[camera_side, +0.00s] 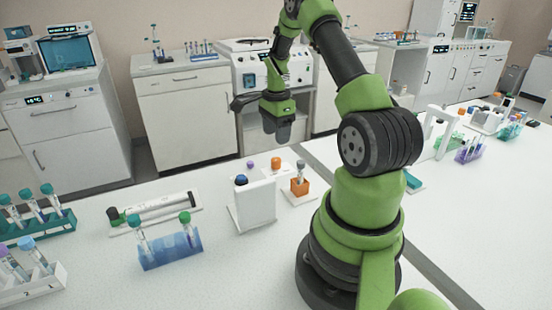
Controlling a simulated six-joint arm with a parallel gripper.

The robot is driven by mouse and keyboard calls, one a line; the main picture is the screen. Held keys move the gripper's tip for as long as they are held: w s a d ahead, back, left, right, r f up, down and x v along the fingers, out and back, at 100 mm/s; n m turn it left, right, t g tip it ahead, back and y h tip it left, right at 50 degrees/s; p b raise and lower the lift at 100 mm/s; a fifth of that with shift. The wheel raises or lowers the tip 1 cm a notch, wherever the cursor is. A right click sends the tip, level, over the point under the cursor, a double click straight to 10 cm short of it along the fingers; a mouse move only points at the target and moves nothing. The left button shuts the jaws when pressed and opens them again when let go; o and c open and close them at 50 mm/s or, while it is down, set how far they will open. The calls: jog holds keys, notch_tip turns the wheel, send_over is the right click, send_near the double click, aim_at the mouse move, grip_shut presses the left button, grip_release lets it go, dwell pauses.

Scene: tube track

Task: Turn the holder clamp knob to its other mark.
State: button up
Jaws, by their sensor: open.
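A white upright holder (256,210) stands on the bench, left of my arm's base. A small dark blue round part (241,180) sits at its top left; it may be the clamp knob, but it is too small to tell, and I cannot read any marks. My gripper (277,138) points down in the air, above and beyond the holder in the picture, apart from it. It is open, and I see nothing between its fingers.
An orange block (299,187) with a capped tube stands right of the holder. A blue rack (170,250) with green-capped tubes and a white tray (157,210) with a lying tube are at its left. Bare bench lies in front of the holder.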

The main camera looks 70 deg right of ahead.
aim_at(276, 159)
notch_tip(276, 159, down, 8)
jog(key=shift+f, duration=0.25)
jog(key=c, duration=0.9)
